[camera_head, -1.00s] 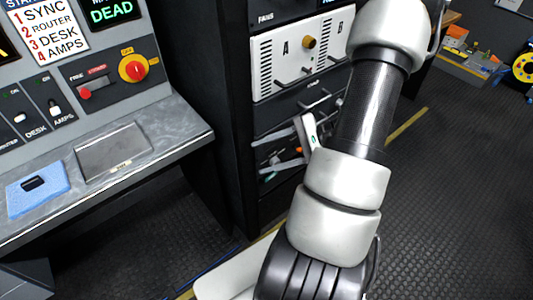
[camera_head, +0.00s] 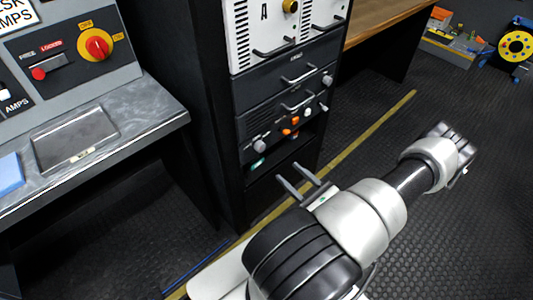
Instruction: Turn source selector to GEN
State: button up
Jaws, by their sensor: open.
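No GEN label is readable, so I cannot tell for certain which control is the source selector. A red rotary knob on a yellow disc (camera_head: 95,46) sits on the grey console at upper left, with small yellow labels above and right of it. A brass knob (camera_head: 290,6) is on the white rack panel at the top edge, right of the letter A. My gripper (camera_head: 298,181) is low in front of the rack, its two fingers apart and pointing up and left. It is empty and well away from both knobs.
A red slider marked FREE and LOCKED (camera_head: 40,72) is left of the red knob. The console's ledge (camera_head: 150,112) juts out below. The black rack (camera_head: 215,130) has several protruding handles. A wooden bench (camera_head: 385,18) stands behind.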

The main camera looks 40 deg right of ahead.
aim_at(262, 148)
jog(key=w+b, duration=0.1)
jog(key=w, duration=1.2)
jog(key=shift+a+b, duration=0.2)
jog(key=shift+b, duration=0.15)
jog(key=c, duration=1)
jog(key=shift+c, duration=0.2)
